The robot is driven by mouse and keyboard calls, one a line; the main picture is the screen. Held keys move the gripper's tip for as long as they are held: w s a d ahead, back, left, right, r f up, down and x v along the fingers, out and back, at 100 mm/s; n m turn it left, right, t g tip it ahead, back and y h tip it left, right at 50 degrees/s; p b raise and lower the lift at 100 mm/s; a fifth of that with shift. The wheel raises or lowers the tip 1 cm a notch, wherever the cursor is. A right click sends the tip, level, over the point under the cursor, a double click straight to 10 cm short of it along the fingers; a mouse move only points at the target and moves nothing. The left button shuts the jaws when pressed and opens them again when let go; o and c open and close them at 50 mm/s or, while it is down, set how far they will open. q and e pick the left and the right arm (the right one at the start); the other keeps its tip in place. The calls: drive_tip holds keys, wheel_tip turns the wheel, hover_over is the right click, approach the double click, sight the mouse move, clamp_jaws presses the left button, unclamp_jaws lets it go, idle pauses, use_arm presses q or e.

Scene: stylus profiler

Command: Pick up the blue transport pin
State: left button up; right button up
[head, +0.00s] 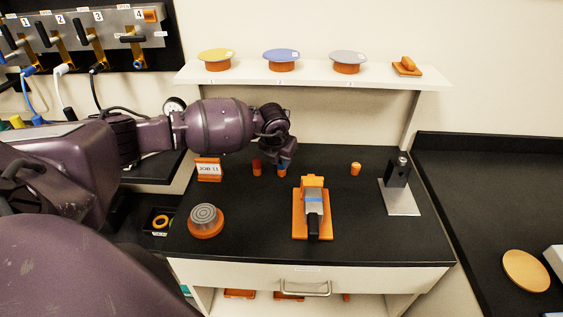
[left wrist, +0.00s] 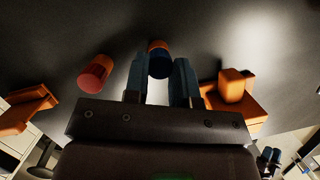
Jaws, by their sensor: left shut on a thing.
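The blue transport pin (head: 282,171) is a small orange piece with a dark blue top. It stands upright near the back of the black bench, and I cannot tell whether it touches the bench. My left gripper (head: 284,160) reaches down over it from the left. In the left wrist view its two fingers (left wrist: 158,84) are closed on either side of the blue pin (left wrist: 158,64). A similar pin with a red top (head: 257,168) stands just left of it, and it also shows in the left wrist view (left wrist: 95,73). My right gripper is not in view.
An orange-topped pin (head: 355,169) stands to the right. A sign (head: 208,169), a round grey-topped puck (head: 206,220), an orange fixture (head: 312,208) and a metal stand (head: 398,185) surround the pins. A shelf (head: 310,77) with colored discs is above.

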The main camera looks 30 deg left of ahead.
use_arm(q)
drive_tip(key=v, duration=0.3)
drive_tip(key=shift+d+r+b, duration=0.15)
drive_tip(key=shift+r+b, duration=0.05)
drive_tip(key=shift+b, duration=0.15)
drive_tip(key=s+d, duration=0.1)
drive_tip(key=s, duration=0.1)
drive_tip(key=s+d, duration=0.1)
drive_tip(key=s, duration=0.1)
drive_tip(key=s+d, duration=0.2)
drive_tip(key=shift+s, duration=0.2)
drive_tip(key=s+d, duration=0.1)
drive_tip(key=s, duration=0.1)
drive_tip(key=s+d, duration=0.1)
drive_tip(key=s, duration=0.1)
drive_tip(key=s+d+b, duration=0.1)
drive_tip(key=s+d, duration=0.1)
drive_tip(key=shift+s, duration=0.35)
drive_tip(key=shift+s+d, duration=0.4)
drive_tip(key=shift+s, duration=0.25)
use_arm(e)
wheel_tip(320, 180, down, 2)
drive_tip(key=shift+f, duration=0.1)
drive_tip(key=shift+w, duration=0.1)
use_arm(q)
drive_tip(key=shift+o, duration=1.4)
clamp_jaws()
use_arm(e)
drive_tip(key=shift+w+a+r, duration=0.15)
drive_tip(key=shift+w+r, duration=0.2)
